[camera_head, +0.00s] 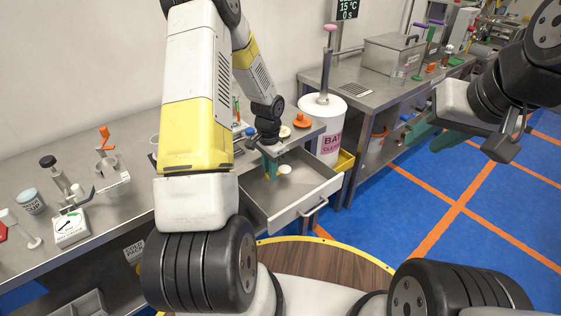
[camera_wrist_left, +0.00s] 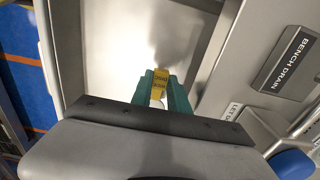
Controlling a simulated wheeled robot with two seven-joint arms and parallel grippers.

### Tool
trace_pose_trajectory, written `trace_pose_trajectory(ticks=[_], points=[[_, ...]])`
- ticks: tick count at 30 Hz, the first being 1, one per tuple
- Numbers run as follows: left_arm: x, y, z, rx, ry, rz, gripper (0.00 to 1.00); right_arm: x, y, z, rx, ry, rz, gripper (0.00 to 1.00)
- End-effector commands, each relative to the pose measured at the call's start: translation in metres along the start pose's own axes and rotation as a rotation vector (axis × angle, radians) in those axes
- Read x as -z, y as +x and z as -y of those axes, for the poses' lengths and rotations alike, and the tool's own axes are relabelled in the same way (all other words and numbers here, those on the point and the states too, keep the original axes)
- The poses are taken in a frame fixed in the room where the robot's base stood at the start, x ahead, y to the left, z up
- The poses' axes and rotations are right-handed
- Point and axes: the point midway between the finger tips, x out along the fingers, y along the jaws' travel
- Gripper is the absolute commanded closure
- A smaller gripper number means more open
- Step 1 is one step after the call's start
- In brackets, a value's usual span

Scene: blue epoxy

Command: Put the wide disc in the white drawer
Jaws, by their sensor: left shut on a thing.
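The white drawer (camera_head: 317,191) stands pulled out below the bench, with its pale floor and front handle showing. It also shows in the left wrist view (camera_wrist_left: 110,50). My left gripper (camera_head: 271,166) points down over the drawer's inside. My right gripper (camera_head: 433,134) is off to the right, fingers apart and empty.
The bench edge behind the drawer holds an orange-topped piece (camera_head: 302,121) and a cream round piece (camera_head: 285,131). A white bin (camera_head: 325,130) stands right of the drawer. A dial instrument (camera_head: 71,226) and a cup (camera_head: 31,201) stand left. The blue floor at right is clear.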

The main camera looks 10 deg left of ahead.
Motion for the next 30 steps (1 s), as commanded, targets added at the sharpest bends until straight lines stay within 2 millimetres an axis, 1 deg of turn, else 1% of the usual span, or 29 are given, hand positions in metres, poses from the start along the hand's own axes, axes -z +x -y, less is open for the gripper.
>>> trace_pose_trajectory(ticks=[9, 20, 21, 23, 24, 30], points=[[0.000, 0.039, -0.001, -0.001, 0.001, 0.001, 1.00, 0.000, 0.000, 0.000, 0.000, 0.000, 0.000, 0.67], [0.000, 0.042, 0.000, 0.000, 0.000, 0.000, 1.00, 0.000, 0.000, 0.000, 0.000, 0.000, 0.000, 0.67], [0.000, 0.042, 0.000, 0.000, 0.000, -0.001, 0.74, 0.000, 0.000, 0.000, 0.000, 0.000, 0.000, 0.67], [0.000, 0.042, 0.000, 0.000, 0.000, -0.001, 0.62, 0.000, 0.000, 0.000, 0.000, 0.000, 0.000, 0.67], [0.000, 0.042, 0.000, 0.000, 0.000, -0.001, 0.58, 0.000, 0.000, 0.000, 0.000, 0.000, 0.000, 0.67], [0.000, 0.042, 0.000, 0.000, 0.000, 0.000, 0.58, 0.000, 0.000, 0.000, 0.000, 0.000, 0.000, 0.67]])
